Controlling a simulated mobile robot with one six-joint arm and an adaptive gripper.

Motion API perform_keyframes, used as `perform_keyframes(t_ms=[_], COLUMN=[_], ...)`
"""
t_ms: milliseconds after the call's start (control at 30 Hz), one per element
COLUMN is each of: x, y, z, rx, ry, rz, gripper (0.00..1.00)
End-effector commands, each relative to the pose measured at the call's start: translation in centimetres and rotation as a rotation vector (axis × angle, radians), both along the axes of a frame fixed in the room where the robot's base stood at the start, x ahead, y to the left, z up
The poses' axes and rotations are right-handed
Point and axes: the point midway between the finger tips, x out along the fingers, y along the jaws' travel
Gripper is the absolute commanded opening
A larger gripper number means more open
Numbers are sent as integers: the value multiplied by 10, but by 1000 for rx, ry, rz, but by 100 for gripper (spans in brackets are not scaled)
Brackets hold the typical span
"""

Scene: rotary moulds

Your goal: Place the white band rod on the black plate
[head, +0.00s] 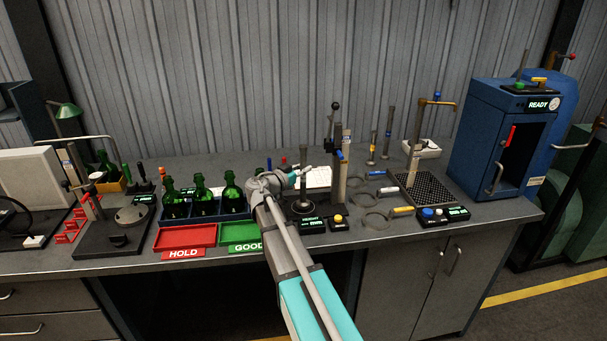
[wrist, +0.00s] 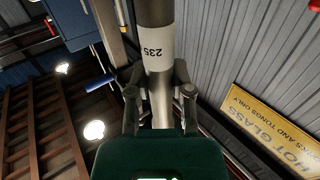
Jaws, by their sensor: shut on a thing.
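In the wrist view my gripper (wrist: 160,95) is shut on a grey rod with a white band (wrist: 156,45) marked 235. The band sits just beyond the fingertips. In the head view my gripper (head: 302,173) reaches over the bench, and the held rod (head: 303,191) stands roughly upright there; its band cannot be made out. The rod's lower end is over or on a small round dark plate (head: 303,208) beside the gauge column; I cannot tell whether they touch. The plate does not show in the wrist view.
A gauge column (head: 340,182) stands close right of my gripper. Green bottles (head: 200,190) in a blue crate and red HOLD (head: 187,236) and green GOOD trays lie left. A perforated tray (head: 428,196), loose rods and a blue READY oven (head: 477,144) are at the right.

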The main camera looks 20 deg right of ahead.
Motion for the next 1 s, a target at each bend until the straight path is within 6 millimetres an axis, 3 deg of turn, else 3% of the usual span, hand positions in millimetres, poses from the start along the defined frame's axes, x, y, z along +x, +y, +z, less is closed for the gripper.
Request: perform_keyframes(t_ms=[500,533,700,1000], x=[0,0,0,0], y=[0,0,0,0], z=[-5,-4,-4,-4], rx=[-1,0,0,0], ry=[1,0,0,0], rz=[0,0,0,0], gripper=[0,32,62,62])
